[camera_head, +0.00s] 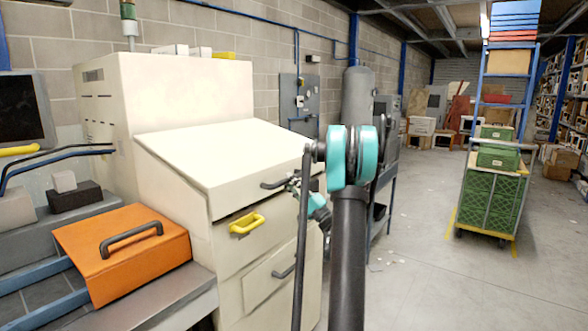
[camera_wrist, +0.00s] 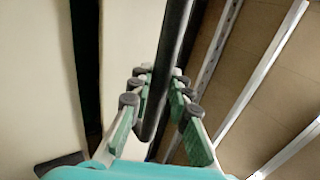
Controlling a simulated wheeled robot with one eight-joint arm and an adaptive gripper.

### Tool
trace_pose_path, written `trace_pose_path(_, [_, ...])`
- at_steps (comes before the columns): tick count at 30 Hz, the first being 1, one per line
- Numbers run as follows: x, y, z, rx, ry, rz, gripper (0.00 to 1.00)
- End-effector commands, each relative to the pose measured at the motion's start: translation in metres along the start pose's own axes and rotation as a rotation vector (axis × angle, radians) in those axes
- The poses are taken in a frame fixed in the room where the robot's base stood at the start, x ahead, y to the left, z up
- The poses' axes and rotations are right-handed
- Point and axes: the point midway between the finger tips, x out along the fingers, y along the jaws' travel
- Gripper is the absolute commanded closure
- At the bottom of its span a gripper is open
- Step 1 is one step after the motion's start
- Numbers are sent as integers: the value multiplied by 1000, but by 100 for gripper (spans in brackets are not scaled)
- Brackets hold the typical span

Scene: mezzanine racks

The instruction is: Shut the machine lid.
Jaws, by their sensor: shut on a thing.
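The cream machine (camera_head: 170,95) stands at the left centre, with a broad sloping lid (camera_head: 215,150) on its front top. A dark handle (camera_head: 272,184) sits on the lid's front edge. My gripper (camera_head: 294,184) is at the right end of this handle, partly hidden by my arm in the head view. In the wrist view, my gripper (camera_wrist: 160,82) has its green-padded fingers on both sides of the dark handle bar (camera_wrist: 172,50) and is shut on it. A dark gap (camera_wrist: 87,65) runs between cream panels there. How far open the lid is, I cannot tell.
Below the lid are a drawer with a yellow handle (camera_head: 246,224) and a panel with a dark handle (camera_head: 284,271). An orange box (camera_head: 125,250) with a dark handle lies at the left. A trolley (camera_head: 490,190) stands right; the floor before it is clear.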

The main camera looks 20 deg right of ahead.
Motion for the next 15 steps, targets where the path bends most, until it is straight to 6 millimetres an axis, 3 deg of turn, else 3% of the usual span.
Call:
trace_pose_path(6, [-2, 32, -5, 2, -2, 2, 100])
trace_pose_path(15, [-5, 50, -6, -1, 0, 6, 100])
